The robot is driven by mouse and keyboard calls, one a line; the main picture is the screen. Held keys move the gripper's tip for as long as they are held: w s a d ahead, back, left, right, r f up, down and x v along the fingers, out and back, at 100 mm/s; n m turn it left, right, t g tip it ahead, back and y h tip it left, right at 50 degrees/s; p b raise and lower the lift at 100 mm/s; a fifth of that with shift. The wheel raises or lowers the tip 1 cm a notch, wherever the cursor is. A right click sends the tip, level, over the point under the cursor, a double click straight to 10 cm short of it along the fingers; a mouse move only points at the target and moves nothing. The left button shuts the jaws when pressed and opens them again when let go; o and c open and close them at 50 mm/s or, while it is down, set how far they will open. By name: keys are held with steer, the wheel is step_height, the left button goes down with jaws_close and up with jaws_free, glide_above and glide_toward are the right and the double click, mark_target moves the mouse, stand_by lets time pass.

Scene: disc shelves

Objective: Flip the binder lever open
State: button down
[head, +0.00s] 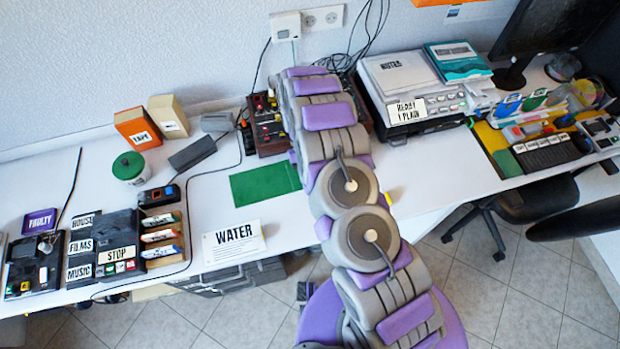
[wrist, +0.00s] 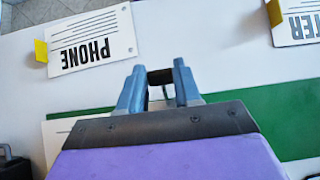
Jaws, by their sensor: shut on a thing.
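In the wrist view, my gripper (wrist: 160,75) has two blue fingers that point away over the white table. A small dark piece (wrist: 160,77) sits between the fingertips, and the fingers are shut on it. Whether this piece is the binder lever cannot be told. No binder or lever is clearly recognisable in either view. In the head view, my purple and grey arm reaches over the table and my gripper cannot be made out.
A green mat (wrist: 285,120) lies beneath my gripper.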

steer(key=shift+w+g, duration=0.25)
steer(key=shift+g, duration=0.05)
steer(key=shift+r, duration=0.1)
steer(key=c, duration=0.8)
jaws_free()
steer(key=shift+o, duration=0.2)
steer(key=p+v, duration=0.1)
steer(key=v, duration=0.6)
steer(key=shift+w+a, duration=0.2)
steer(key=shift+r, duration=0.1)
